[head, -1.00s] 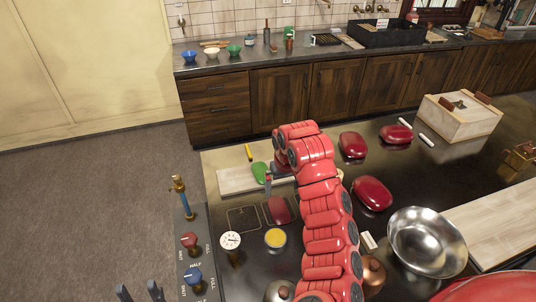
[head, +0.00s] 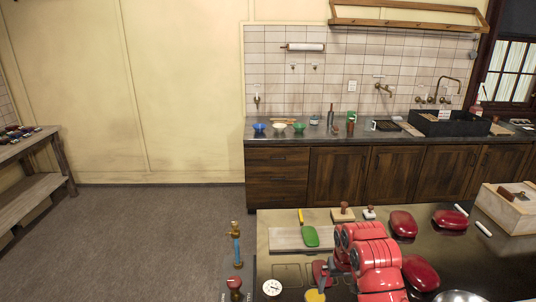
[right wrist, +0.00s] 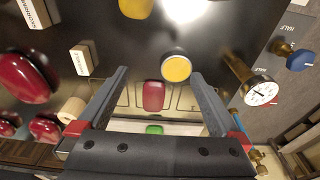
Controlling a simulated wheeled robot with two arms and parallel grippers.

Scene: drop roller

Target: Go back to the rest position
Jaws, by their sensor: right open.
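My right gripper (right wrist: 160,73) is open and empty in the right wrist view, its two dark fingers spread apart above the dark counter. A dark red block (right wrist: 153,96) shows between the fingers, not gripped; I cannot tell the height gap. In the head view my red right arm reaches up from the bottom, and its gripper (head: 326,277) is partly hidden beside that block. My left gripper is out of view.
A yellow-topped can (right wrist: 176,68) and a white dial (right wrist: 262,92) stand near the right gripper. A green item (head: 311,236) lies on a pale board (head: 284,239). Red rounded objects (head: 403,224) lie to the right. Open floor (head: 150,245) is at left.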

